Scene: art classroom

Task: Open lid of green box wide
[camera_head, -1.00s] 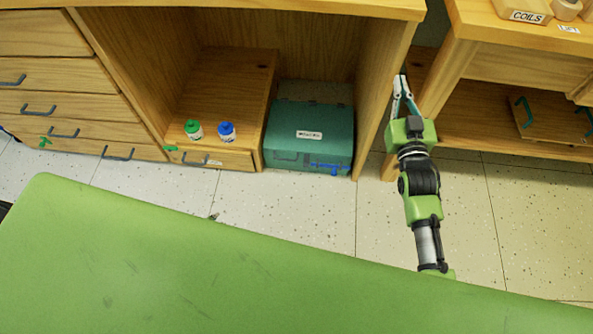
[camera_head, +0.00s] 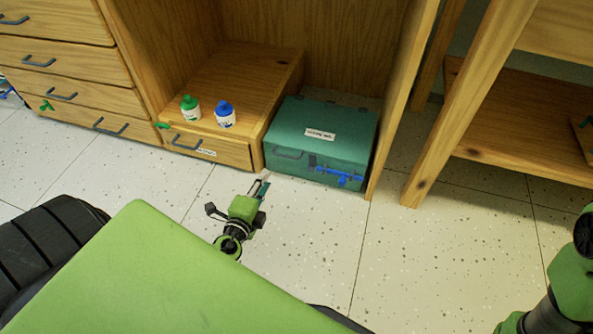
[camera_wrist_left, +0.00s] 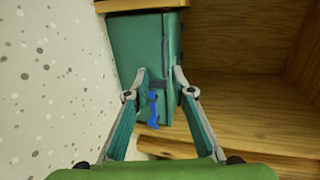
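The green box (camera_head: 318,118) stands on the floor inside the open wooden cabinet bay, its lid shut. A white label (camera_head: 319,134) is on its top. A blue latch-like part (camera_head: 342,176) and a dark handle (camera_head: 288,154) are on its front. My left gripper (camera_head: 264,182) is in front of the box's left front corner, low over the floor. In the left wrist view the left gripper (camera_wrist_left: 159,76) is open, with the box (camera_wrist_left: 138,40) ahead and the blue part (camera_wrist_left: 153,108) seen between its fingers. Only part of my right arm shows at the right edge; its gripper is out of view.
A wooden drawer block (camera_head: 215,145) stands close left of the box, with a green-capped bottle (camera_head: 190,109) and a blue-capped bottle (camera_head: 225,116) on it. The cabinet side panel (camera_head: 403,105) is close on the right. The floor (camera_head: 305,235) in front is clear.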

